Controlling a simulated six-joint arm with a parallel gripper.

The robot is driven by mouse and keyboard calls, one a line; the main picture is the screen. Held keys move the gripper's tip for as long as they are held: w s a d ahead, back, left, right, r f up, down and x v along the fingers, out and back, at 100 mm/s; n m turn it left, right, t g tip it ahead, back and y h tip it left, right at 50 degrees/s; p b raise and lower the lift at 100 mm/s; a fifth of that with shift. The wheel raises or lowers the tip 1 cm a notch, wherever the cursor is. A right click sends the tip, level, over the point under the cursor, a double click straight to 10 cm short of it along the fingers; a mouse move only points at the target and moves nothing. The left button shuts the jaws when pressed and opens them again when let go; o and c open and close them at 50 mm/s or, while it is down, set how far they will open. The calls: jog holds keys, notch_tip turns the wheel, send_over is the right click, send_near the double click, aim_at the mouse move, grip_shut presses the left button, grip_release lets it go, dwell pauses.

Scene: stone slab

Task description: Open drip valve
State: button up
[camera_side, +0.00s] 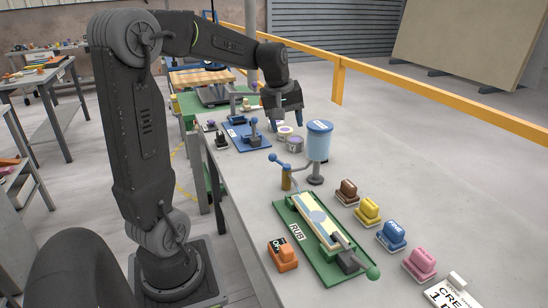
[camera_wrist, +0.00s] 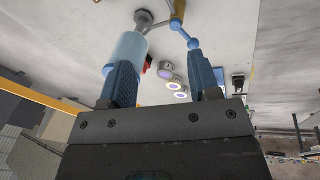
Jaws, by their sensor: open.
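The drip valve is a brass-coloured body (camera_side: 286,179) beside a light blue tank (camera_side: 319,141) on a grey stand. A blue lever with a ball end (camera_side: 272,158) sticks out from the valve's top towards the left. In the wrist view the valve body (camera_wrist: 178,13) is at the top, the lever's ball (camera_wrist: 194,43) is below it, and the tank (camera_wrist: 130,49) is to the left. My gripper (camera_side: 286,118) is open and empty, above the slab on the far side of the valve. In the wrist view my two blue fingers (camera_wrist: 162,78) stand wide apart, with nothing gripped between them.
Two small round grey pots (camera_side: 295,144) stand behind the tank. A blue fixture with a lever (camera_side: 247,136) is farther back left. A green board marked RUB (camera_side: 286,208) and an orange OFF block (camera_side: 283,256) lie in front. Several coloured stamps (camera_side: 368,211) line the right.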

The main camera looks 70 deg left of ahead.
aim_at(272, 155)
jog(key=s+a+f+n, duration=0.1)
jog(key=a+f+n, duration=0.15)
jog(key=a, duration=0.45)
jog(key=a+f+n, duration=0.2)
jog(key=a+n, duration=0.1)
jog(key=a, duration=0.3)
jog(key=shift+g+h, duration=0.3)
jog(key=w+f, duration=0.1)
jog(key=f, duration=0.7)
jog(key=w+f, duration=0.1)
jog(key=f, duration=0.4)
jog(key=shift+w+a, duration=0.25)
jog(key=shift+w, duration=0.05)
jog(key=shift+c, duration=0.5)
grip_shut()
